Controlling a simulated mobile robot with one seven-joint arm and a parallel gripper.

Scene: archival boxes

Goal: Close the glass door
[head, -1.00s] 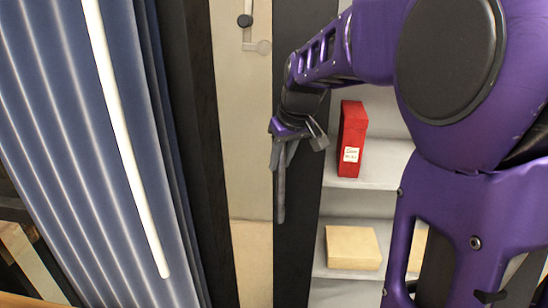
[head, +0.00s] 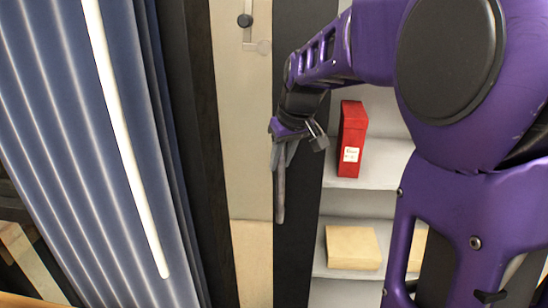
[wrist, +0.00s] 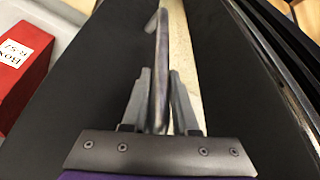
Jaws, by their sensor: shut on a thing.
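My gripper (head: 286,148) hangs down in front of a black upright panel (head: 295,245), in the middle of the head view. It is shut on a long grey bar handle (head: 280,190) at this panel, which looks like the frame of the glass door. In the wrist view the two fingers (wrist: 160,90) stand on either side of the handle (wrist: 160,45). The black surface (wrist: 80,85) spreads to the left of it, and a pale strip runs behind it. I cannot clearly make out the glass itself.
Grey shelves (head: 350,205) at the right hold a red box (head: 352,135) and a cream box (head: 352,247). The red box also shows in the wrist view (wrist: 20,75). A blue ribbed surface (head: 60,130) with a white bar (head: 125,150) fills the left.

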